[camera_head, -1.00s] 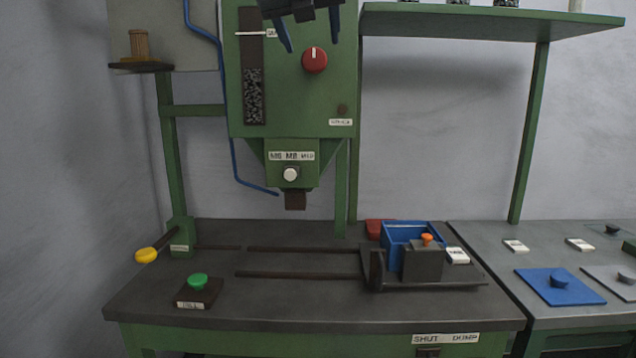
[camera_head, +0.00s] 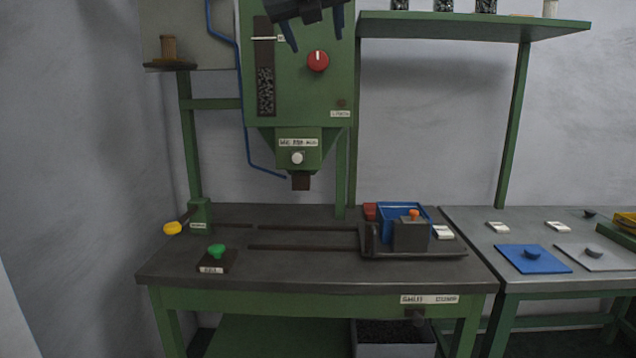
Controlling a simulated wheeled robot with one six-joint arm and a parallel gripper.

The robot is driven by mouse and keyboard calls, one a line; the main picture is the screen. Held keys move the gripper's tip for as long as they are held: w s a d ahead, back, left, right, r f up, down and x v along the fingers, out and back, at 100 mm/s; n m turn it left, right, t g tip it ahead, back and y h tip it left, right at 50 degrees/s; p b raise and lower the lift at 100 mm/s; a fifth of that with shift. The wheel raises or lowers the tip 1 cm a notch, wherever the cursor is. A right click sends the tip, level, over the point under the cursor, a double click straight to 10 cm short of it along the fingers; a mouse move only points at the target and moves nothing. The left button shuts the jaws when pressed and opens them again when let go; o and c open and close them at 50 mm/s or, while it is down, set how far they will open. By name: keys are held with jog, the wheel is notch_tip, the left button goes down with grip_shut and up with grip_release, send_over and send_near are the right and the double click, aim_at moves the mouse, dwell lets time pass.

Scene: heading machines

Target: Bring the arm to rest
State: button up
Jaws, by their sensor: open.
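My gripper (camera_head: 317,30) hangs at the top of the view, in front of the green machine (camera_head: 313,95). Its two dark blue fingers point down and stand apart, with nothing between them. The wrist above is cut off by the picture's upper edge. The red knob (camera_head: 318,61) shows on the machine's face just below the gripper. I cannot tell how far the fingers are from the machine.
A dark bench (camera_head: 300,268) stands below, with a green button (camera_head: 216,251), a yellow-ended lever (camera_head: 173,228) and a blue bin (camera_head: 388,222) on it. A shelf (camera_head: 470,27) is at upper right. A side table (camera_head: 490,228) holds blue and grey plates.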

jog(key=w+d+f+n+t+y, duration=0.1)
jog(key=w+d+f+n, duration=0.15)
jog(key=f+n, duration=0.35)
jog(key=w+d+f+n+y, duration=0.1)
jog(key=w+f+n, duration=0.2)
jog(key=f+n, duration=0.3)
notch_tip(320, 180, down, 16)
jog(key=s+d+r+n+g+y, duration=0.1)
jog(key=s+d+n+g+y, duration=0.15)
jog(key=n, duration=0.65)
jog(key=s+d+f+n+g, duration=0.35)
jog(key=s+f, duration=0.25)
jog(key=f, duration=0.3)
jog(key=s+d+f+n+g, duration=0.3)
jog(key=s+f+n, duration=0.3)
jog(key=f, duration=0.4)
jog(key=s+d+f+n+g+h, duration=0.1)
jog(key=s+d+f, duration=0.3)
jog(key=s, duration=0.4)
jog(key=s+d+f+n+g+h, duration=0.1)
jog(key=s+d+f+n+g, duration=0.1)
jog(key=s, duration=0.7)
notch_tip(320, 180, down, 3)
jog(key=shift+d+f+n+g+h, duration=0.2)
jog(key=shift+d+n+g+h, duration=0.15)
jog(key=shift+d+g, duration=0.7)
jog(key=shift+a, duration=0.2)
